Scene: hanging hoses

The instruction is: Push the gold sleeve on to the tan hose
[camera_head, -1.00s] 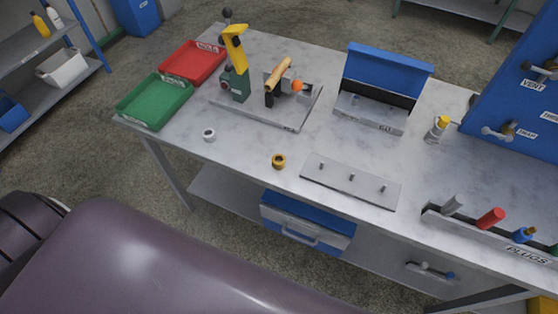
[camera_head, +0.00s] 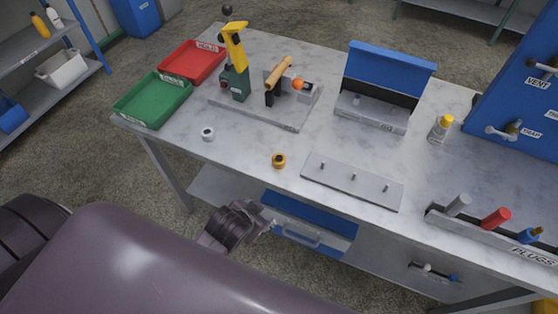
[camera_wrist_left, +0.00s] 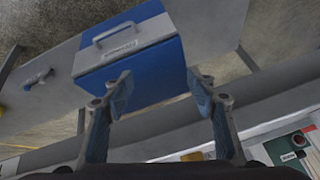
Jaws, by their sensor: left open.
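The gold sleeve (camera_head: 279,161) is a short ring standing on the bench top near its front edge. The tan hose (camera_head: 279,74) is a short tube held tilted in the fixture at the back of the bench, well apart from the sleeve. My left gripper (camera_head: 264,216) is just off the bench's front edge, below the sleeve in the picture. In the left wrist view its two fingers (camera_wrist_left: 163,92) are spread with nothing between them. The sleeve and hose are not recognisable there. My right gripper is not in view.
A white ring (camera_head: 207,134) lies left of the sleeve, and a pegged plate (camera_head: 352,180) lies right. A green-yellow tool (camera_head: 235,75) stands beside the hose. Green (camera_head: 152,112) and red (camera_head: 192,74) trays are at left. A blue drawer box (camera_wrist_left: 132,50) is under the bench.

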